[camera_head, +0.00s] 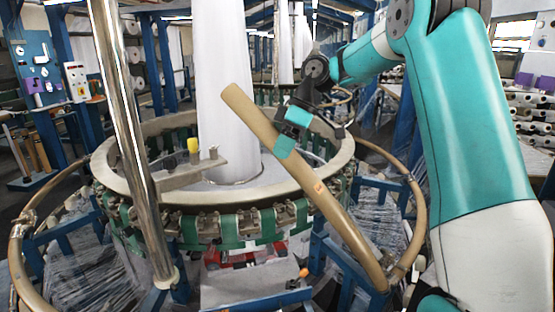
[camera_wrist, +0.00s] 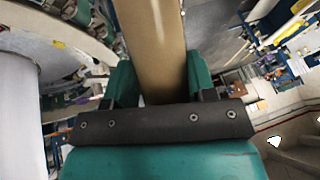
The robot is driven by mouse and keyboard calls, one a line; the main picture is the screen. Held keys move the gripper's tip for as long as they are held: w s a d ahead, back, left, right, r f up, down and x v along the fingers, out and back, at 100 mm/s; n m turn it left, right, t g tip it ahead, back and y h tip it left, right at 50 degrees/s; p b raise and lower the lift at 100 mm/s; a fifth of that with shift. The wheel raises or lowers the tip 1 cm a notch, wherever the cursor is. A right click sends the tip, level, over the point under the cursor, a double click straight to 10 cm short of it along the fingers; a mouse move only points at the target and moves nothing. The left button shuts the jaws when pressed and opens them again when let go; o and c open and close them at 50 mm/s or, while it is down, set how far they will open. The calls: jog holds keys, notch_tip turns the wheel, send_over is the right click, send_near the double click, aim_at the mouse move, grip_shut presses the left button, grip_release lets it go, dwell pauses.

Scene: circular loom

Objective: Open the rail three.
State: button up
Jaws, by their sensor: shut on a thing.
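A tan tube-shaped rail (camera_head: 318,188) slants across the front right of the circular loom. Its upper end is free in front of the white column, and its lower end is close to the right-hand curved rail; whether they join there I cannot tell. It bears a small orange mark, too small to read. My gripper (camera_head: 284,146) is shut on the slanted rail in its upper part. In the wrist view the rail (camera_wrist: 159,35) runs away from between the two teal fingers of my gripper (camera_wrist: 160,82).
The loom's ring (camera_head: 110,172) stands around a white column (camera_head: 222,60). A shiny metal post (camera_head: 125,110) rises at the front left. Curved tan rails stand at the left (camera_head: 17,255) and right (camera_head: 415,200). Blue frame bars and plastic-wrapped goods crowd the floor.

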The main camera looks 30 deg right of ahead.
jog(key=shift+w+d+r, duration=0.15)
jog(key=shift+d+r, duration=0.3)
jog(key=shift+d, duration=0.3)
jog(key=o, duration=1.3)
jog(key=shift+c, duration=0.2)
jog(key=shift+f, duration=0.1)
